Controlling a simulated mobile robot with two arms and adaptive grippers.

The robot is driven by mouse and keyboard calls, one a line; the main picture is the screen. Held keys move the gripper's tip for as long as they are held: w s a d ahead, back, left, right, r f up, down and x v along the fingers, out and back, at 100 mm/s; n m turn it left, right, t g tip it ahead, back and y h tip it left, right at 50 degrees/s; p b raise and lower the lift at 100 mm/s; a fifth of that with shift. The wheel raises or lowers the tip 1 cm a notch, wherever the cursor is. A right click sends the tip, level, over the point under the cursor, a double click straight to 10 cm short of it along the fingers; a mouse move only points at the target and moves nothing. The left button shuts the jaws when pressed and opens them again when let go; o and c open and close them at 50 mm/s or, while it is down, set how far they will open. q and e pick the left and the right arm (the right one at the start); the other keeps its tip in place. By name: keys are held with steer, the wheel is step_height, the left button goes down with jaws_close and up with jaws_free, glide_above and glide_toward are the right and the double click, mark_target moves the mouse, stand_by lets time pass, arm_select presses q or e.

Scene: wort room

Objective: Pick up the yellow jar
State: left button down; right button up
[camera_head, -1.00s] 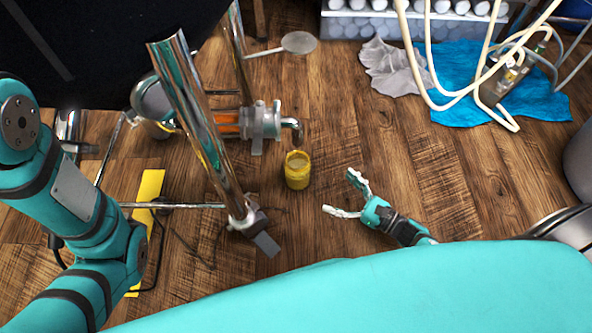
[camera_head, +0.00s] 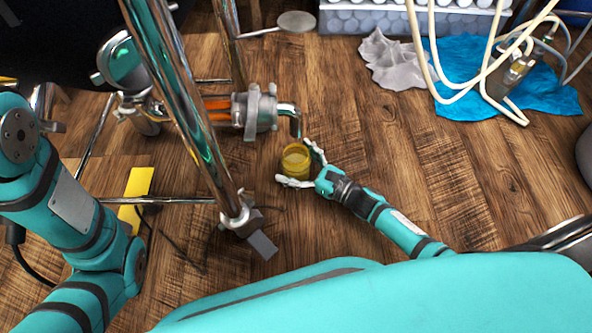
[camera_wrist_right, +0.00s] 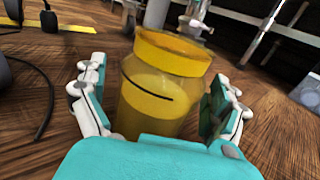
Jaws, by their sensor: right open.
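The yellow jar (camera_head: 296,161) stands upright on the wooden floor, below a metal outlet pipe. My right gripper (camera_head: 299,166) is open around it, one finger on each side of the jar in the head view. In the right wrist view, the jar (camera_wrist_right: 160,90) with its yellow lid fills the space between the two spread fingers of the right gripper (camera_wrist_right: 160,108). A small gap shows beside the fingers; contact cannot be told for sure. My left arm comes in at the left of the head view, but its gripper is out of the picture.
A shiny metal pipe stand (camera_head: 185,110) and a clamped valve (camera_head: 257,111) stand left of the jar. A grey cloth (camera_head: 392,60) and a blue cloth (camera_head: 460,90) with hoses lie at the upper right. The floor right of the jar is clear.

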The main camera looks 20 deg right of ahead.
steer(key=c, duration=1.4)
steer(key=shift+r, duration=0.15)
